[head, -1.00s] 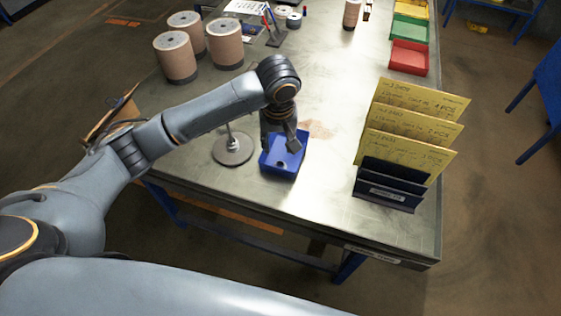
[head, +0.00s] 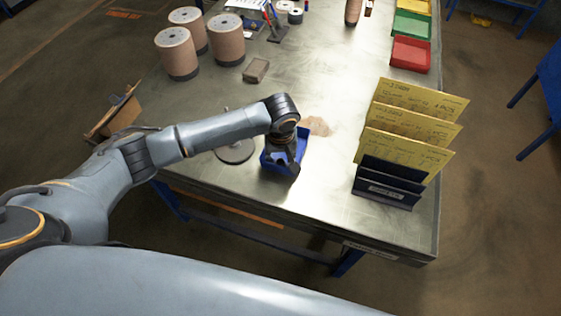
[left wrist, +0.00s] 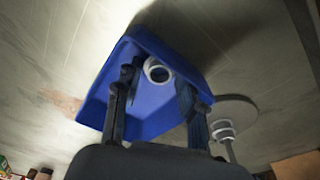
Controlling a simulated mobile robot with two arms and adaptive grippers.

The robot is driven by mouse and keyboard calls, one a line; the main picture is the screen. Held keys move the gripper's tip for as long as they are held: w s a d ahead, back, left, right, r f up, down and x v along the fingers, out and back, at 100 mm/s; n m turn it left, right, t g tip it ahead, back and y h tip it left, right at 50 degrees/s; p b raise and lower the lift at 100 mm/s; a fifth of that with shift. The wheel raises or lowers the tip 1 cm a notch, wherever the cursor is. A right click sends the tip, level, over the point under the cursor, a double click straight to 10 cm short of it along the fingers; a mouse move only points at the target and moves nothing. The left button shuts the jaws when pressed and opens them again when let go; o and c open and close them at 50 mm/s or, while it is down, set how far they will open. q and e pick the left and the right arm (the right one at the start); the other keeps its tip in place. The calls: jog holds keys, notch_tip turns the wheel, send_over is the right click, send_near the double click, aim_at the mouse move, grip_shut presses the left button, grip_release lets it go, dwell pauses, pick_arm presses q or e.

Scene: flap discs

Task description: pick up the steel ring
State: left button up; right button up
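The steel ring (left wrist: 158,70) lies inside the blue bin (left wrist: 150,118), near one wall, in the left wrist view. The blue bin (head: 303,146) stands near the table's front edge in the head view, where my arm and gripper hide the ring. My left gripper (left wrist: 158,82) is open, with its two fingers apart and pointing down into the bin. In the left wrist view the ring shows between the fingertips; I cannot tell whether either finger touches it. My left gripper also shows in the head view (head: 283,168). My right gripper is not in view.
A round-based stand (head: 235,151) is close left of the bin. A card rack (head: 388,184) with yellow cards stands to the right. Abrasive rolls (head: 177,52) and a small brown block (head: 256,70) are farther back. Red (head: 411,54) and green bins line the right edge.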

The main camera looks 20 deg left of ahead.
pick_arm(q)
jog(key=shift+r, duration=0.1)
jog(key=c, duration=0.5)
